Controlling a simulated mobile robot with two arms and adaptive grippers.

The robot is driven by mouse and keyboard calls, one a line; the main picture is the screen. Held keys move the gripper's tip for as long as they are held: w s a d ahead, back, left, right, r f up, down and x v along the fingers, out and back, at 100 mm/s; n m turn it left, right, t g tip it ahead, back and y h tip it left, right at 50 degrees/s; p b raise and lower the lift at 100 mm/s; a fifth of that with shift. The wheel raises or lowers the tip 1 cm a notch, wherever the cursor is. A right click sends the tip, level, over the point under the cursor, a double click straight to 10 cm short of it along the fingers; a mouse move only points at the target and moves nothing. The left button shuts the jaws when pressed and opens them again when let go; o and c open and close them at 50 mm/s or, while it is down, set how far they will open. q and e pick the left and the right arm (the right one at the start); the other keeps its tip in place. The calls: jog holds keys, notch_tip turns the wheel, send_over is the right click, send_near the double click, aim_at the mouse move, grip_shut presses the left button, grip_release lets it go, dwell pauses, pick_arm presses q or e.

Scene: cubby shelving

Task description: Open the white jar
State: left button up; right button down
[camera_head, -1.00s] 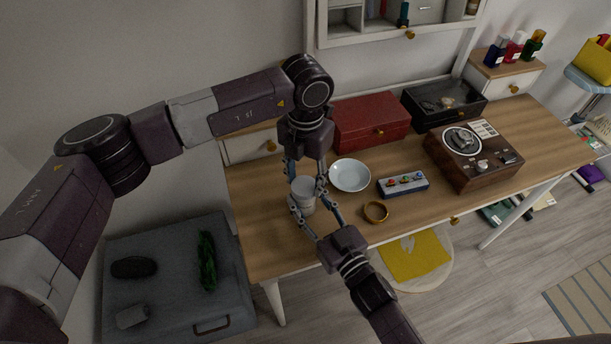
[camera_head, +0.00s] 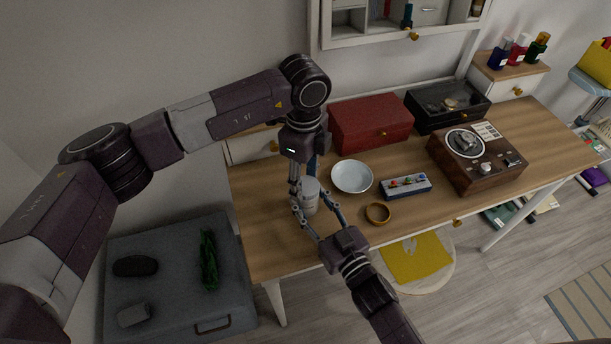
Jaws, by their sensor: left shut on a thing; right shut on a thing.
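The white jar (camera_head: 309,197) stands upright near the left end of the wooden desk, between my two grippers. My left gripper (camera_head: 303,184) reaches down from above and is shut on the jar's upper part. Its fingers show nearly edge-on, one partly behind the other. My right gripper (camera_head: 318,207) comes in from the front right, low and level, and is shut on the jar's body with a finger on each side. The seam between lid and body is too small to make out, and the jar looks closed.
A pale bowl (camera_head: 352,177) stands close right of the jar. A wooden ring (camera_head: 377,213) and a small box with coloured knobs (camera_head: 406,186) lie further right. A red box (camera_head: 371,124), a black case (camera_head: 447,107) and a turntable (camera_head: 478,158) stand behind and right.

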aim_at(304, 188)
pick_arm(q)
jog(key=shift+w+a+r, duration=0.15)
jog(key=shift+w, duration=0.25)
pick_arm(e)
jog(key=shift+s+a+r, duration=0.15)
jog(key=shift+s+a, duration=0.1)
jog(key=shift+a, duration=0.05)
pick_arm(q)
jog(key=shift+s+r, duration=0.25)
jog(key=shift+s, duration=0.55)
pick_arm(e)
jog(key=shift+d, duration=0.1)
pick_arm(q)
jog(key=shift+s+d, duration=0.15)
jog(key=shift+d, duration=0.1)
pick_arm(e)
jog(key=shift+w+d, duration=0.1)
jog(key=shift+w, duration=0.1)
pick_arm(q)
jog(key=shift+r, duration=0.1)
jog(key=shift+r, duration=0.45)
pick_arm(e)
jog(key=shift+f, duration=0.25)
pick_arm(q)
jog(key=shift+r, duration=0.5)
jog(key=shift+a+r, duration=0.1)
pick_arm(e)
jog(key=shift+r, duration=0.1)
